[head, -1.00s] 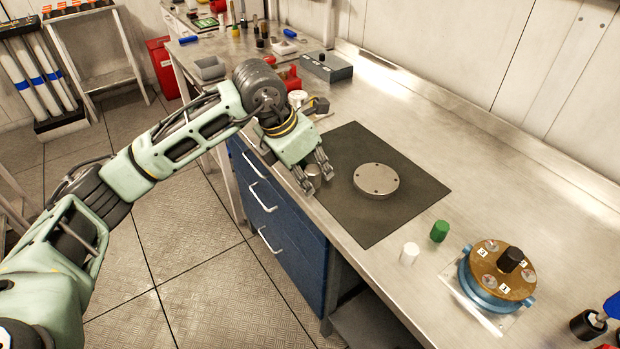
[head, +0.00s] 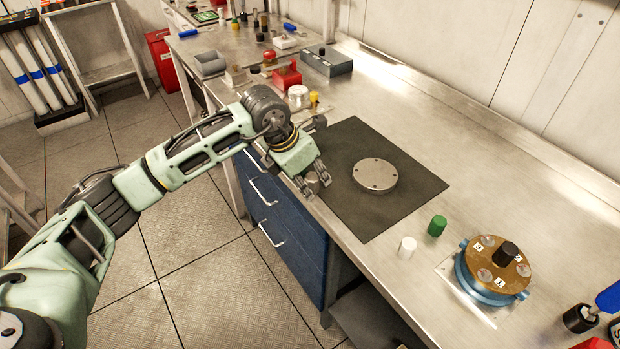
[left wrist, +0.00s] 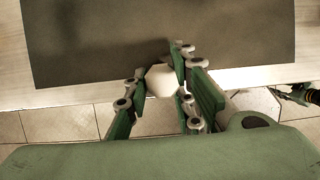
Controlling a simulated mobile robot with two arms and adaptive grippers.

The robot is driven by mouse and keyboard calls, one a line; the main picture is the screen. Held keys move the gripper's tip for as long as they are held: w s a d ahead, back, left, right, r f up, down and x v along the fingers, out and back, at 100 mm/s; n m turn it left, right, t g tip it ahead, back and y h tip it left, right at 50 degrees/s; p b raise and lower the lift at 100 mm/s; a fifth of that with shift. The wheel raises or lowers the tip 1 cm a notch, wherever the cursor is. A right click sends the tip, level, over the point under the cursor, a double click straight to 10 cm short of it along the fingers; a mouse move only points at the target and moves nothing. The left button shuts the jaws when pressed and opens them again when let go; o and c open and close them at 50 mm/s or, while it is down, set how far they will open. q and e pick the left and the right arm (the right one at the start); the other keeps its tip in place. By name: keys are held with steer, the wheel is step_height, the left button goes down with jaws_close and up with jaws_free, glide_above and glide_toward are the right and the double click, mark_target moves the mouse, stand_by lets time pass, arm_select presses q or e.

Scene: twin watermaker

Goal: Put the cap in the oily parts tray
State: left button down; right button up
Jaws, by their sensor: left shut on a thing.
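My left gripper (head: 312,184) is at the front edge of the bench, by the left corner of the dark mat. It is shut on a small pale metal cap (head: 313,181). In the left wrist view the cap (left wrist: 160,81) shows as a whitish rounded piece between the fingers (left wrist: 163,72), partly hidden by them. A grey open tray (head: 211,67) stands at the far left end of the bench, apart from the gripper; I cannot read a label on it.
A metal disc with holes (head: 375,175) lies on the dark mat (head: 365,220). White (head: 407,247) and green (head: 437,226) cylinders and a blue-and-brass housing (head: 492,270) stand to the right. A red block (head: 286,76), a white jar (head: 298,96) and a grey box (head: 327,61) stand behind the gripper.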

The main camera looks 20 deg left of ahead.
arm_select(q)
steer(key=shift+s+f, duration=0.2)
steer(key=shift+f, duration=0.2)
steer(key=c, duration=1.5)
jaws_free()
steer(key=shift+f+b, duration=0.2)
steer(key=shift+b, duration=0.1)
steer(key=shift+w, duration=0.1)
steer(key=shift+a+r, duration=0.1)
steer(key=shift+r, duration=0.05)
